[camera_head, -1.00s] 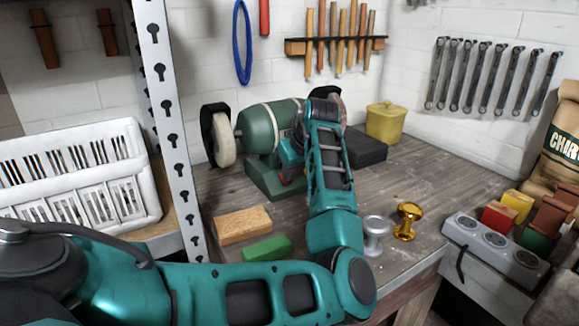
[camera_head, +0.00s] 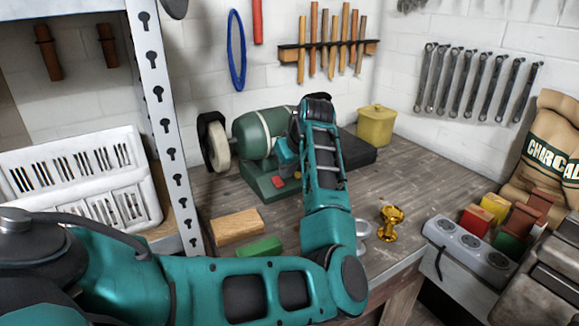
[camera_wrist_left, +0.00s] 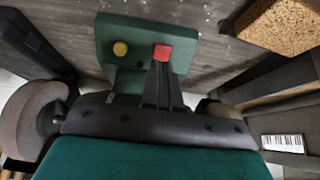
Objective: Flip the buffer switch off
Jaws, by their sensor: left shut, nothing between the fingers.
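The buffer (camera_head: 252,135) is a green bench machine with a pale wheel at its left end, standing on the workbench. Its green base has a red switch (camera_head: 278,182) on it. The switch also shows in the left wrist view (camera_wrist_left: 162,52), beside a round yellow button (camera_wrist_left: 120,49). My left gripper (camera_wrist_left: 162,66) is shut and empty, its fingertips at the near edge of the red switch in that view. I cannot tell if they touch, or which way the switch is set. In the head view my left wrist hides part of the motor and base. My right gripper is not in view.
A wooden block (camera_head: 238,228) and a green block (camera_head: 260,247) lie in front of the buffer. A gold knob (camera_head: 391,222) stands right of my arm, with a silver one partly hidden. A yellow canister (camera_head: 376,126) and black box (camera_head: 358,152) stand behind.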

